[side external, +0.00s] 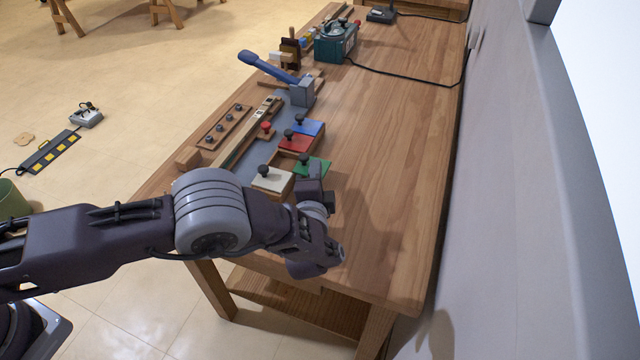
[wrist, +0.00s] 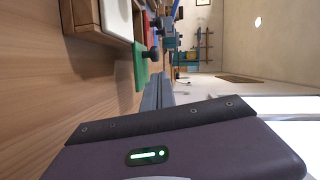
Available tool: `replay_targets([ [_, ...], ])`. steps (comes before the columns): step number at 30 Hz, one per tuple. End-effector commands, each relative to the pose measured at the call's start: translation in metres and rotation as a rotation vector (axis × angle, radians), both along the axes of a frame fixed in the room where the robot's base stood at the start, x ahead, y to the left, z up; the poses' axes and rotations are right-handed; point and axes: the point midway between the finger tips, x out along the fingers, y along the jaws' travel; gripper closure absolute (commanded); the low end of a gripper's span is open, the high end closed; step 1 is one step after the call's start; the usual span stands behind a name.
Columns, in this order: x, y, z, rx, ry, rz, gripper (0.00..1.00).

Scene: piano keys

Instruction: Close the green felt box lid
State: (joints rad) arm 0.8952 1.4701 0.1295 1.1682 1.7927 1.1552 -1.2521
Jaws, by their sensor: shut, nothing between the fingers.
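The green lid (side external: 318,164) with its dark knob (side external: 304,158) is at the near right of a group of coloured lids on the wooden table. My gripper (side external: 316,172) is right beside it and hides part of it. In the wrist view the green lid (wrist: 140,66) juts out beside a wooden box with a white lid, and its knob (wrist: 152,54) faces right. My gripper's grey fingers (wrist: 157,92) are together, with nothing between them, close to the green lid. I cannot tell whether they touch it.
The white lid (side external: 273,179), red lid (side external: 296,142) and blue lid (side external: 309,127) have dark knobs. A blue-handled lever (side external: 268,68) and a teal device (side external: 335,43) stand farther back.

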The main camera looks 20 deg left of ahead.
Motion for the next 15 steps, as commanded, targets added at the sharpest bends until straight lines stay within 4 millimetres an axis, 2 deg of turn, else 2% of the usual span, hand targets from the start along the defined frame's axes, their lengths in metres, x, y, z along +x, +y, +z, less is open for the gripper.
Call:
replay_targets([
  [5, 0.008, 0.016, -0.003, 0.0, 0.0, 0.001, 1.0],
  [15, 0.009, 0.018, -0.004, -0.001, 0.0, -0.001, 1.0],
])
